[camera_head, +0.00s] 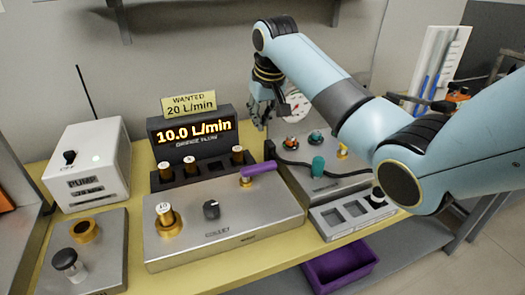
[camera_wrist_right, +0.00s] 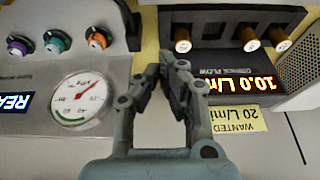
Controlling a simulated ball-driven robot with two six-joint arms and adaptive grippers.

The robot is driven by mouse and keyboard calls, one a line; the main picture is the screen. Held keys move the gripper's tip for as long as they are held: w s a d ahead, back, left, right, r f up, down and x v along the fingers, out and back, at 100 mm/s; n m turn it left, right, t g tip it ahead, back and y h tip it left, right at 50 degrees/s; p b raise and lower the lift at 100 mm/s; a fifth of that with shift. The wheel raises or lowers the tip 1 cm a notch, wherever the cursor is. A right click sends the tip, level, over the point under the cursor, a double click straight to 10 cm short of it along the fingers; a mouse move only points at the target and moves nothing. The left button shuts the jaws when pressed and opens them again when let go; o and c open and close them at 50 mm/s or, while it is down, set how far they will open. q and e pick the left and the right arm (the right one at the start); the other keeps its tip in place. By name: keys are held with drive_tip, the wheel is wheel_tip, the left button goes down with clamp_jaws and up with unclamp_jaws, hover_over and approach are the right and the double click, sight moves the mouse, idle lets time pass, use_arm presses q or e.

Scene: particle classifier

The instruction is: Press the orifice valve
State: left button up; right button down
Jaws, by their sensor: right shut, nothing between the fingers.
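The orifice flow display (camera_head: 193,131) reads 10.0 L/min; a yellow tag (camera_head: 189,104) above it says WANTED 20 L/min. Below it is a silver box (camera_head: 270,210) with a brass fitting holding a plug marked 10 (camera_head: 166,217), a black knob (camera_head: 211,209) and a purple-handled lever (camera_head: 258,168). I cannot read which part is labelled the orifice valve. My right gripper (camera_head: 266,105) is shut and empty, raised right of the display, above and apart from the lever. In the right wrist view its fingers (camera_wrist_right: 172,62) lie between gauge and display. My left gripper is not in view.
Brown-capped plugs (camera_head: 190,165) stand in a black rack below the display. A white pump box (camera_head: 88,165) is at the left. A panel with coloured knobs (camera_head: 318,165) and a round gauge (camera_wrist_right: 80,98) are at the right. A purple bin (camera_head: 340,268) sits below the table.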

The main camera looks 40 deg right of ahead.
sight(259, 171)
drive_tip(key=b+x, duration=0.1)
drive_tip(key=x, duration=0.8)
drive_tip(key=shift+w+f, duration=0.1)
drive_tip(key=shift+f, duration=0.25)
drive_tip(key=s+p, duration=0.1)
drive_tip(key=s, duration=0.1)
drive_tip(key=shift+s+a+p, duration=0.25)
drive_tip(key=shift+s+p, duration=0.1)
drive_tip(key=shift+s+a, duration=0.15)
drive_tip(key=shift+s, duration=0.4)
drive_tip(key=shift+f, duration=0.1)
drive_tip(key=shift+s+m+p, duration=0.3)
drive_tip(key=shift+p, duration=0.4)
